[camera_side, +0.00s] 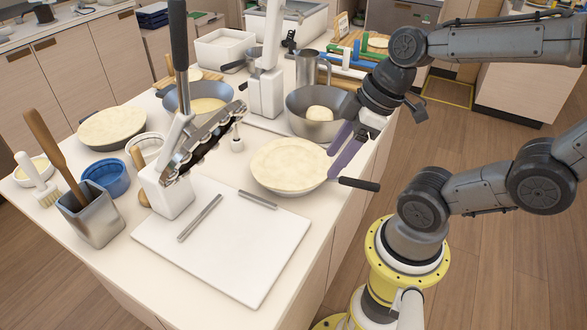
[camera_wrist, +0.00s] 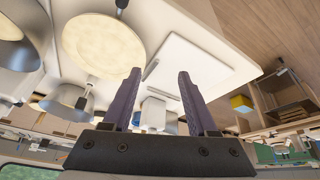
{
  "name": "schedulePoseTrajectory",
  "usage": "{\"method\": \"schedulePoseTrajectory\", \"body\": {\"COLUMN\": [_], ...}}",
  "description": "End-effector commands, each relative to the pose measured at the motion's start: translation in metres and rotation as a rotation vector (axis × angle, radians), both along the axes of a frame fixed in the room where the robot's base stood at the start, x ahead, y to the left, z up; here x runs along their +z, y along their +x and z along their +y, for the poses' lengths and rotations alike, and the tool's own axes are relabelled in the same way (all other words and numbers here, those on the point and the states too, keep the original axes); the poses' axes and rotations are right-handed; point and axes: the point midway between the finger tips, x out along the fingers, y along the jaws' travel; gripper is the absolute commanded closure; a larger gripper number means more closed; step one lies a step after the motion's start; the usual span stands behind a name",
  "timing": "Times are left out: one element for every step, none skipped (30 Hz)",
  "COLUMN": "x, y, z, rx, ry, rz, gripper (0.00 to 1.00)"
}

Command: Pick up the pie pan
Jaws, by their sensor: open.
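A round pan filled with pale dough (camera_side: 289,165) lies on the white counter, behind the white board. It also shows in the wrist view (camera_wrist: 103,45). A black handle (camera_side: 358,184) juts out at its right edge. A second pale-topped round pan (camera_side: 112,128) lies farther left on the counter. My gripper (camera_side: 337,155) is at the right rim of the nearer pan, with purple fingers pointing down. In the wrist view my gripper (camera_wrist: 159,72) is open and empty between its fingers. The nearer pan is up and left of the fingertips there. I cannot tell whether a finger touches the rim.
A white cutting board (camera_side: 225,243) with metal strips lies in front. A metal bowl with dough (camera_side: 315,110) stands close behind my gripper. The counter's right edge is close.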

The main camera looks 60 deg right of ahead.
Motion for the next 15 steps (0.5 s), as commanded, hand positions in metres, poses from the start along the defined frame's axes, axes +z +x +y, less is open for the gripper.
{"method": "schedulePoseTrajectory", "body": {"x": [-0.008,-0.011,-0.017,-0.021,-0.025,-0.031,-0.035,-0.039,-0.044,-0.048,-0.051,-0.056,-0.059,-0.061,-0.065], "y": [0.001,0.003,0.004,0.004,0.005,0.006,0.006,0.006,0.005,0.005,0.004,0.002,0.000,-0.001,-0.004], "z": [-0.006,-0.009,-0.014,-0.018,-0.022,-0.028,-0.033,-0.038,-0.045,-0.050,-0.054,-0.060,-0.065,-0.069,-0.074], "rx": [-0.017,-0.020,-0.032,-0.045,-0.061,-0.084,-0.107,-0.133,-0.170,-0.202,-0.236,-0.285,-0.321,-0.355,-0.394], "ry": [0.014,0.023,0.037,0.048,0.061,0.077,0.090,0.104,0.122,0.136,0.150,0.169,0.182,0.193,0.204], "rz": [0.015,0.020,0.026,0.030,0.032,0.035,0.038,0.038,0.040,0.041,0.042,0.046,0.048,0.051,0.055], "gripper": [0.41,0.41,0.41,0.41,0.41,0.41,0.41,0.41,0.41,0.41,0.41,0.41,0.41,0.41,0.41]}}
